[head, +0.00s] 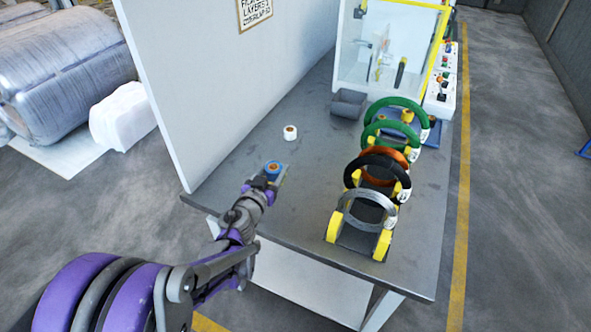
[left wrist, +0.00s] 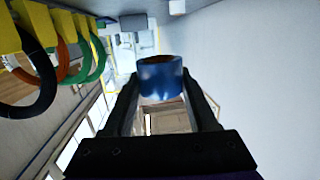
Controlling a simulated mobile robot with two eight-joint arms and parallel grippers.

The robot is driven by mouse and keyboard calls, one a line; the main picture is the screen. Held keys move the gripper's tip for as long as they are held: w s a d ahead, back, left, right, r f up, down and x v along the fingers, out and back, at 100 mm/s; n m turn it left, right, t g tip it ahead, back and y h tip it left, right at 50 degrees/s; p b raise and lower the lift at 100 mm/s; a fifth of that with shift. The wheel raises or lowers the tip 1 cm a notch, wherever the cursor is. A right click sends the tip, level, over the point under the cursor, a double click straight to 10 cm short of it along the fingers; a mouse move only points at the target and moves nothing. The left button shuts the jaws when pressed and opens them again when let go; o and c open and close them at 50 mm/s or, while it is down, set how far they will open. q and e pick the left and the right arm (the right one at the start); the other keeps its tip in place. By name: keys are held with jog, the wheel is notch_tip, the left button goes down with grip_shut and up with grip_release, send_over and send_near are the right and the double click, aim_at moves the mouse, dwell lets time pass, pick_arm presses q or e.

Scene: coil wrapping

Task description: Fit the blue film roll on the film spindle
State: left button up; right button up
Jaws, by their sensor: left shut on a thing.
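My left gripper (head: 275,175) is shut on the blue film roll (head: 272,167), over the near left part of the grey table (head: 240,212). In the left wrist view the blue film roll (left wrist: 162,80) sits between the two fingers (left wrist: 163,108), with its brown core showing at the top. The film spindle cannot be made out clearly; the clear-walled machine (head: 392,48) at the far end of the table has parts inside that are too small to tell. My right gripper is not in view.
A white roll (head: 290,132) stands on the table beyond my left gripper. A yellow rack (head: 333,226) holds several coils on the right. A white panel (head: 225,80) borders the left.

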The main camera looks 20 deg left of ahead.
aim_at(270, 181)
pick_arm(q)
jog(key=shift+w+a+f+n+y+b, duration=0.3)
jog(key=shift+a+f+n+y+b, duration=0.15)
jog(key=shift+a+f, duration=0.35)
jog(key=shift+y, duration=0.25)
notch_tip(270, 181, down, 4)
jog(key=shift+a, duration=0.15)
jog(key=shift+f+b, duration=0.45)
jog(key=shift+f, duration=2.05)
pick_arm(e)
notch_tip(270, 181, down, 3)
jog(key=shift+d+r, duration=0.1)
pick_arm(q)
jog(key=shift+f, duration=0.15)
jog(key=o, duration=1.4)
jog(key=shift+c, duration=0.2)
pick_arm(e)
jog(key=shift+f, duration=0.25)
